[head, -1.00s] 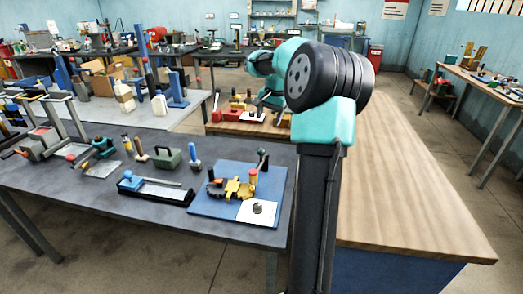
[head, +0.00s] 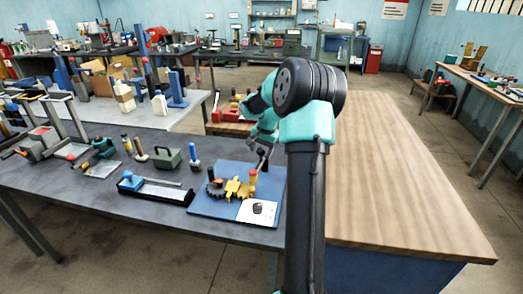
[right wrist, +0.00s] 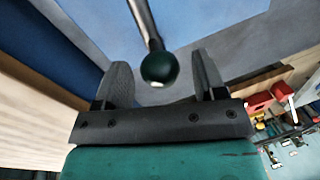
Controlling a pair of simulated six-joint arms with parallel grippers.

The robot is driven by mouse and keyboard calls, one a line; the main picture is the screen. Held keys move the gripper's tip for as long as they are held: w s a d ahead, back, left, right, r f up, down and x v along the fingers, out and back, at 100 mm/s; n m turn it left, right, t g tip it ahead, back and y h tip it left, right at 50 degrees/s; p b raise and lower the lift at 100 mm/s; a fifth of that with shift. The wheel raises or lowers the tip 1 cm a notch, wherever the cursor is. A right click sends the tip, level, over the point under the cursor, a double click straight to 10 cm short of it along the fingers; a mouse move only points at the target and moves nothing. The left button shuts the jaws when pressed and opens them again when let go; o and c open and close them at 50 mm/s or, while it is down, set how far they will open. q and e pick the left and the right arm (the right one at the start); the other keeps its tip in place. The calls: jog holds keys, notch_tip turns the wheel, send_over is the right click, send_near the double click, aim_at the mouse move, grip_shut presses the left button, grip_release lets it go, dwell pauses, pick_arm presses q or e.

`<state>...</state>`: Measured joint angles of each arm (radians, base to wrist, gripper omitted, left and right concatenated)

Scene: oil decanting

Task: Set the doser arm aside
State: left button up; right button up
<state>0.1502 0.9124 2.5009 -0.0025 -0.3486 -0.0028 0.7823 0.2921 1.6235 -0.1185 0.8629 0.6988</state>
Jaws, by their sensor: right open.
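The doser arm (head: 262,163) is a thin grey lever with a dark ball knob, standing at the back right of the blue mat (head: 205,205). In the right wrist view, its dark green knob (right wrist: 159,67) lies in the gap between my fingertips, with the grey rod running up from it. My right gripper (head: 265,146) is open, with a finger on each side of the knob and gaps showing on both sides. I cannot tell how deep the knob sits between the fingers. My left gripper is out of view.
A yellow fixture (head: 236,189) and a white card (head: 258,212) are on the mat. A black tray with a blue block (head: 131,181), a green case (head: 167,156) and a blue-handled tool (head: 194,158) stand to the left. The wooden bench (head: 400,180) at right is clear.

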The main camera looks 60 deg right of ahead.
jog(key=shift+f, duration=0.1)
jog(key=shift+c, duration=0.3)
grip_shut()
dwell(0.4)
